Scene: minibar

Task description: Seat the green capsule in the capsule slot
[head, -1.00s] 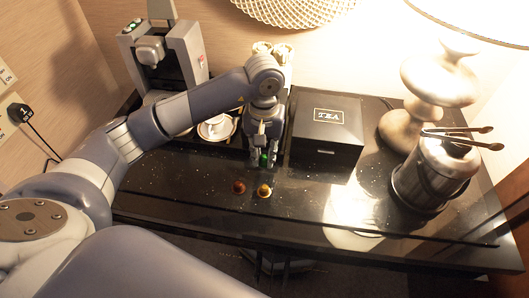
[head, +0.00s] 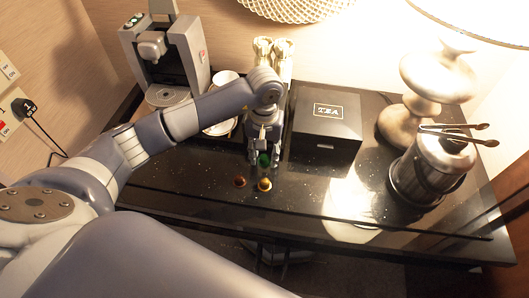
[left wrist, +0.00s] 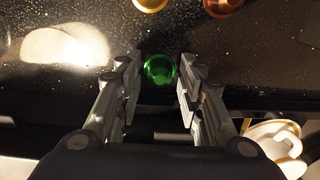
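The green capsule (head: 264,159) stands on the black counter in front of the tea box's left side. My left gripper (head: 264,157) points down over it with its fingers on either side. In the left wrist view, the green capsule (left wrist: 160,70) sits between the open fingertips (left wrist: 160,78), with a narrow gap visible on each side. The grey coffee machine (head: 192,65) stands at the back left with its lever (head: 163,8) raised. I cannot make out the capsule slot itself. My right gripper is not in view.
A brown capsule (head: 240,181) and a yellow capsule (head: 264,184) stand just in front of the green one. A white cup (head: 225,78) is beside the machine, partly behind my arm. The black tea box (head: 326,125), lamp base (head: 402,128) and metal bucket (head: 425,170) occupy the right.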

